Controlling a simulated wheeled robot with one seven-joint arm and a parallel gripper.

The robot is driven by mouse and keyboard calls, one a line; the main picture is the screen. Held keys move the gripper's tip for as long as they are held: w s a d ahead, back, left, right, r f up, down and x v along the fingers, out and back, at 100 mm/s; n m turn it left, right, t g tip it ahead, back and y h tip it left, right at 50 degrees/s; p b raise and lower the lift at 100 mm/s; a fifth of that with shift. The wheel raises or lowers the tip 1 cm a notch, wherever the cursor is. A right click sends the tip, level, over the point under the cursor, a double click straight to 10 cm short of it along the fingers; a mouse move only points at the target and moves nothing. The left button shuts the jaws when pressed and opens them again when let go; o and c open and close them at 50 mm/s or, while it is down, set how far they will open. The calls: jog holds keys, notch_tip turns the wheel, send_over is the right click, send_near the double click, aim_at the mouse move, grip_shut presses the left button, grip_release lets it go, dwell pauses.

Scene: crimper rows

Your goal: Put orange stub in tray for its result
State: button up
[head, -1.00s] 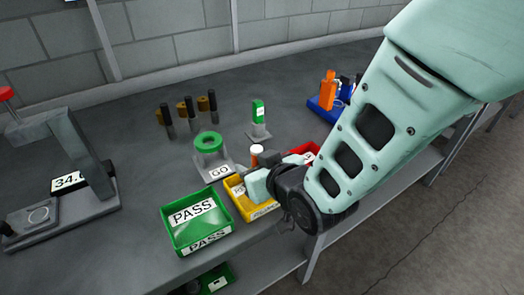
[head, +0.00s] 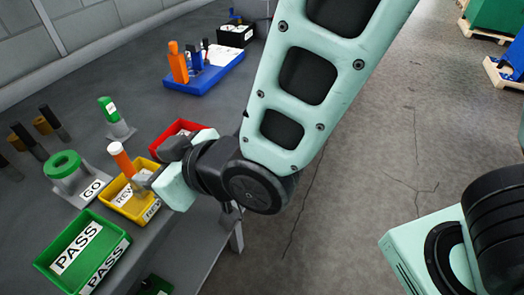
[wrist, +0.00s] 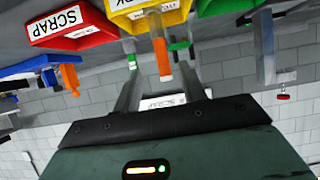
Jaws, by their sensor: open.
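An orange stub (head: 124,162) with a pale part stands upright at the yellow tray (head: 131,205), whose label is partly hidden. In the wrist view the orange stub (wrist: 161,58) shows between the two fingers of my gripper (wrist: 160,75), with gaps beside it. My gripper (head: 140,180) is open at the yellow tray's right side. The green PASS tray (head: 100,277) is at the lower left. The red tray (head: 176,130) is behind the yellow one; its SCRAP label shows in the wrist view (wrist: 70,28).
A green ring gauge (head: 63,165) with a GO label stands left of the yellow tray. Behind it are a green-topped post (head: 108,108) and several dark pins (head: 52,120). A blue tray (head: 205,85) holds an orange block (head: 178,62) and other parts. The bench edge lies under my arm.

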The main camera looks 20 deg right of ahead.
jog(key=s+d+m+g+h, duration=0.1)
jog(key=s+d+g+h, duration=0.3)
jog(key=d, duration=0.6)
jog(key=s+d+m+g+h, duration=0.1)
jog(key=s+d+g+h, duration=0.3)
jog(key=d, duration=0.7)
jog(key=shift+s+r+h, duration=0.15)
jog(key=shift+s+h, duration=0.35)
jog(key=shift+s, duration=0.45)
